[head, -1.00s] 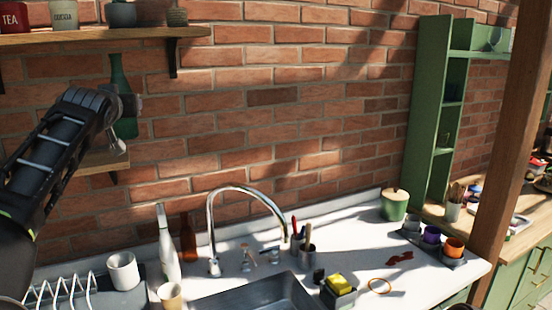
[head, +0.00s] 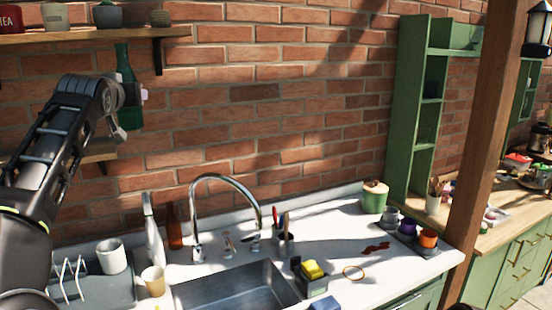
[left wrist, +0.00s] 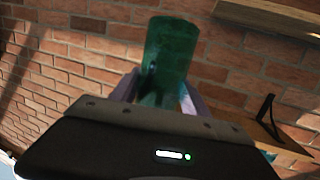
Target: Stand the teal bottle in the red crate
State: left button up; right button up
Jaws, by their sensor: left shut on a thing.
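The teal bottle (head: 127,72) is upright in the air in front of the brick wall, near the lower wall shelf at the left. My left gripper (head: 138,94) is shut on it. In the left wrist view the bottle (left wrist: 170,52) stands between the two fingers of the left gripper (left wrist: 158,98). My right gripper is not in view. I cannot make out a red crate in these views.
A wooden post (head: 494,150) stands at the right before a wooden counter (head: 475,230). An upper shelf (head: 100,36) is near the held bottle.

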pick_arm(q)
jog(key=w+d+f+m+h, duration=0.4)
jog(key=d+f, duration=0.3)
jog(key=d, duration=0.4)
jog(key=s+d+f+h+b, duration=0.1)
jog(key=d+f, duration=0.2)
jog(key=f, duration=0.4)
jog(key=d+f+h, duration=0.1)
jog(key=d+f, duration=0.2)
jog(key=f, duration=0.4)
jog(key=s+f+y+b, duration=0.1)
jog(key=s+f, duration=0.4)
jog(key=f, duration=0.5)
jog(key=s+a+f+n+y+b, duration=0.1)
jog(key=s+f, duration=0.5)
jog(key=f, duration=0.5)
jog(key=s+a+f+y+b, duration=0.1)
jog(key=s+f, duration=0.5)
jog(key=f, duration=0.5)
jog(key=shift+a+f+n, duration=0.2)
jog(key=shift+f+n, duration=0.05)
jog(key=shift+n, duration=0.15)
